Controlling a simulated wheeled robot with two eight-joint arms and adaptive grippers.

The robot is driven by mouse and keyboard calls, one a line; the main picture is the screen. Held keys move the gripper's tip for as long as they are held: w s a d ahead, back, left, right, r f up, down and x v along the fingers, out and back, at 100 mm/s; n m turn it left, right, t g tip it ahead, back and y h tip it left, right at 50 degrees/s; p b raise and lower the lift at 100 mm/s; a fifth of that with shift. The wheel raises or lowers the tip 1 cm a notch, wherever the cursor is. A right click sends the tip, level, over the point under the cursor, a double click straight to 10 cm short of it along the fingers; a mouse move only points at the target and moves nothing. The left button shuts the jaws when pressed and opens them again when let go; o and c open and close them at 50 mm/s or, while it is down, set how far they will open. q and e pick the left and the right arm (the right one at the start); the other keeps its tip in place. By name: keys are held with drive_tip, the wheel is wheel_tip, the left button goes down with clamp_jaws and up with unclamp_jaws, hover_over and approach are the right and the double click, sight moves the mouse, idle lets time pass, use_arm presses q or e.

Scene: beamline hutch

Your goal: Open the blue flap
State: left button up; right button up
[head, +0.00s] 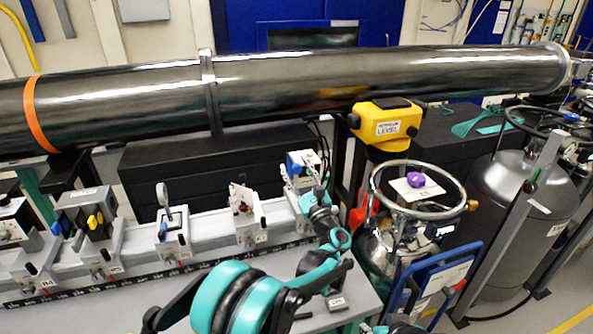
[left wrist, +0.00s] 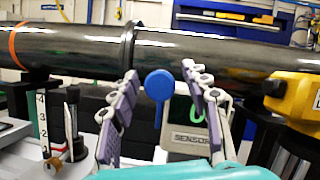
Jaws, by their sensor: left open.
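The blue flap (left wrist: 158,84) shows in the left wrist view as a round blue disc on a narrow stem. It is at the left of a pale box marked SENSOR (left wrist: 190,138), whose face carries a green ring. My left gripper (left wrist: 160,106) is open, with one finger on each side of the disc in the picture. Contact between finger and flap cannot be told. In the head view my left gripper (head: 316,186) is in front of the sensor box (head: 302,160) and partly covers it. My right gripper is not in view.
A long dark pipe (head: 380,78) runs across above the bench. A rail (head: 205,255) with several mounted instruments extends left. A yellow level (head: 385,125) and a metal cylinder with a ring guard (head: 400,250) stand close on the right.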

use_arm(q)
clamp_jaws()
drive_tip(key=shift+m+t+h, duration=0.5)
drive_tip(key=shift+m+h, duration=0.3)
drive_tip(key=shift+m, duration=1.3)
unclamp_jaws()
drive_tip(key=v, duration=1.2)
